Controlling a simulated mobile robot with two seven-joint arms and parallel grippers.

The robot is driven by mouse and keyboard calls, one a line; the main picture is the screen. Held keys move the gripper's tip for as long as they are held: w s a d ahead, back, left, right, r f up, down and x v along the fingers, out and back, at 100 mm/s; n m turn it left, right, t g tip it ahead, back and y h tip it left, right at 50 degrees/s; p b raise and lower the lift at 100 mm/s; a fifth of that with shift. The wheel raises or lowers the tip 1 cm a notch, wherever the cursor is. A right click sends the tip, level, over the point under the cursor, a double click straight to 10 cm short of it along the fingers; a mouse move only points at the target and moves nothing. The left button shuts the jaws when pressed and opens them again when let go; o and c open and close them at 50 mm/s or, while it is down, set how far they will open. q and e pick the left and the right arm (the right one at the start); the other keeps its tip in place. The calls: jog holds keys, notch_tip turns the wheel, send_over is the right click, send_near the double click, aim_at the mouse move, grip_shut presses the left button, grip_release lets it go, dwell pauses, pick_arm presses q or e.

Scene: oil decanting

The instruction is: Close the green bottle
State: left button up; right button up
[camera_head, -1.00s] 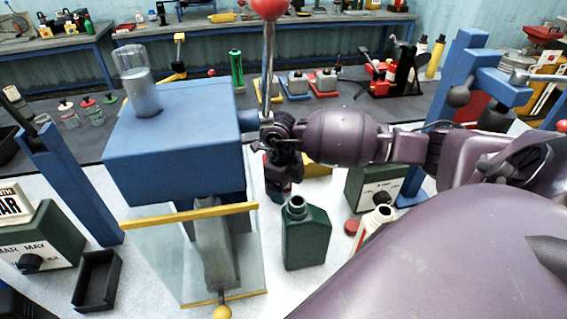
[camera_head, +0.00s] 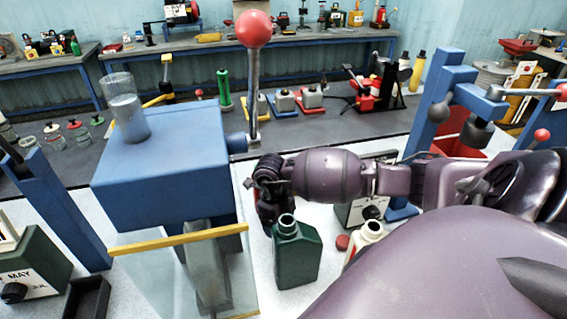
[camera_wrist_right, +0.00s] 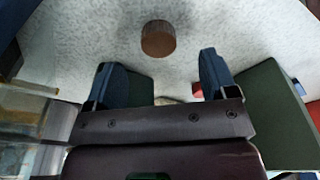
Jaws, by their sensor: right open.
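The green bottle (camera_head: 296,255) stands upright on the white table, its mouth open and uncovered. My right gripper (camera_head: 270,208) is just behind and left of the bottle in the head view, its fingers partly hidden. In the right wrist view my right gripper (camera_wrist_right: 160,82) is open, with nothing held between its spread fingers. A brown round cap (camera_wrist_right: 158,39) lies on the table beyond the fingertips. Green surfaces show behind the left finger and at the right; I cannot tell which is the bottle. My left gripper is not in view.
A blue press (camera_head: 160,160) with a glass front and a red-balled lever (camera_head: 253,85) stands left of the bottle. A white bottle (camera_head: 366,238), a red cap (camera_head: 342,242) and a green calendar box (camera_head: 358,212) are close on the right.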

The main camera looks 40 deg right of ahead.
jog(key=shift+f, duration=0.1)
jog(key=shift+s+f+p, duration=0.2)
jog(key=shift+f+p, duration=0.05)
jog(key=shift+f, duration=0.55)
jog(key=shift+s+f+p, duration=0.2)
jog(key=shift+f, duration=0.65)
jog(key=shift+s+f+p, duration=0.2)
jog(key=shift+f+p, duration=0.05)
jog(key=shift+f, duration=0.55)
jog(key=c, duration=1)
